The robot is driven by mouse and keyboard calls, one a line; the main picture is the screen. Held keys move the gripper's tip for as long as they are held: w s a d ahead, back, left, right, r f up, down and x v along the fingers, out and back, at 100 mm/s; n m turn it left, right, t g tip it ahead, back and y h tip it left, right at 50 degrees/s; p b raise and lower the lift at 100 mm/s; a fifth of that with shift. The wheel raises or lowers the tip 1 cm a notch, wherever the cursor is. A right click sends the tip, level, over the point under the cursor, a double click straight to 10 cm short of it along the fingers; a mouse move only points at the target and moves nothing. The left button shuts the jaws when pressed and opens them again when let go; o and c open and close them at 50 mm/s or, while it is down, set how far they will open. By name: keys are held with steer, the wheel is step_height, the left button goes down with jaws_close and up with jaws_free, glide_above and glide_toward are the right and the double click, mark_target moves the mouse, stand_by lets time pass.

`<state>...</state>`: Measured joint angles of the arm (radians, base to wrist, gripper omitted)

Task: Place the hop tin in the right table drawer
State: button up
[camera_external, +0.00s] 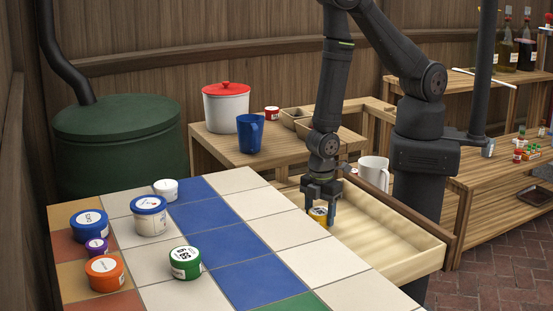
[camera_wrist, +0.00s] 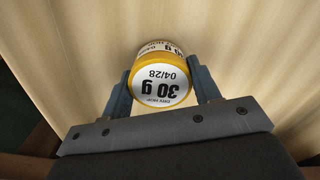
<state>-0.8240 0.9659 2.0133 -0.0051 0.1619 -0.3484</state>
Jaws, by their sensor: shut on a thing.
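A small yellow tin (camera_external: 319,215) with a white label is in my gripper (camera_external: 321,204), label side up. In the wrist view the tin (camera_wrist: 161,84) sits between the two fingers, its lid reading "30 g" and "04/28". I take it for the hop tin. My gripper points down and is shut on it. The open wooden drawer (camera_external: 405,243) lies below and to the right, and its pale floor (camera_wrist: 240,50) fills the wrist view behind the tin. I cannot tell how high the tin is above the drawer floor.
Behind stand a red-lidded pot (camera_external: 226,108), a blue jug (camera_external: 250,134) and a white mug (camera_external: 373,172). The drawer's visible right part is empty.

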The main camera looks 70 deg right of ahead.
mark_target(320, 211)
steer(key=shift+f, duration=0.15)
steer(key=o, duration=1)
step_height(320, 211, up, 12)
steer(key=shift+r, duration=0.1)
stand_by(0.3)
stand_by(0.5)
steer(key=shift+f, duration=6.15)
